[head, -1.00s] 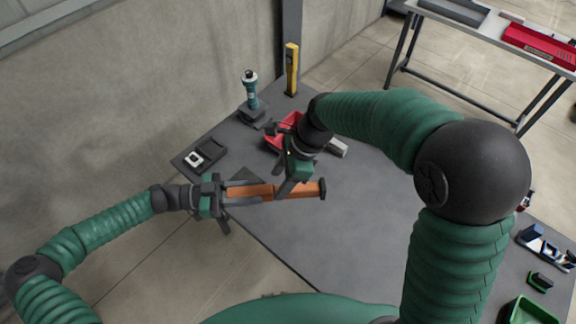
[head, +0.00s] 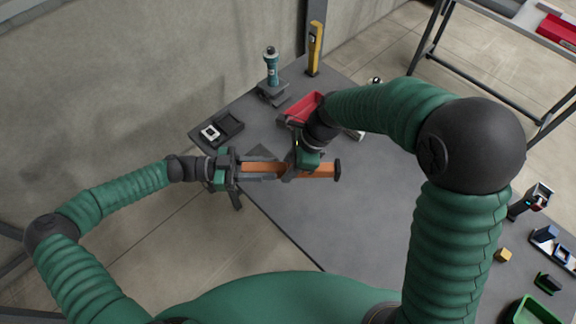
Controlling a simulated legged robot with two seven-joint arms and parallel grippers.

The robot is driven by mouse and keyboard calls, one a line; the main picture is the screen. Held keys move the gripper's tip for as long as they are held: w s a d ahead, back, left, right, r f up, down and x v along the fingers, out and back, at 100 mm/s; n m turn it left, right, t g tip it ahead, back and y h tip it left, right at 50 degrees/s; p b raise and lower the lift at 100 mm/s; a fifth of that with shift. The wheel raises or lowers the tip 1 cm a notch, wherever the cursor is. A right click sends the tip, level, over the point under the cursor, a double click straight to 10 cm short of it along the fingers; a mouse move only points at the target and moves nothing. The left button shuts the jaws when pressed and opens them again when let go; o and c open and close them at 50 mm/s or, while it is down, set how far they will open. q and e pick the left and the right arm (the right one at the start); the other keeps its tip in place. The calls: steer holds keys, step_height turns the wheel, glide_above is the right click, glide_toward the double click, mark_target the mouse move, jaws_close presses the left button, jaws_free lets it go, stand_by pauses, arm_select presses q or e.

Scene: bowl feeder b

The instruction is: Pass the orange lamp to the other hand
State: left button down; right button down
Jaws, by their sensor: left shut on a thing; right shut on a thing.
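The orange lamp (head: 322,171) is a long orange bar with a dark round end at its right. It lies roughly level in the picture, over the left edge of the grey table. My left gripper (head: 250,170) is shut on the lamp's left part. My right gripper (head: 295,172) comes down from above and is shut on the lamp near its middle. The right gripper hides part of the lamp, and the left gripper's fingers cover its left end.
A red bin (head: 304,105) stands behind my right gripper. A teal device (head: 271,68), a yellow post (head: 314,48) and a dark tray (head: 228,129) are at the back left. A green bin (head: 530,312) and small items lie at the right. The table's middle (head: 350,215) is clear.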

arm_select(q)
steer(key=c, duration=1)
jaws_free()
steer(key=shift+s, duration=0.15)
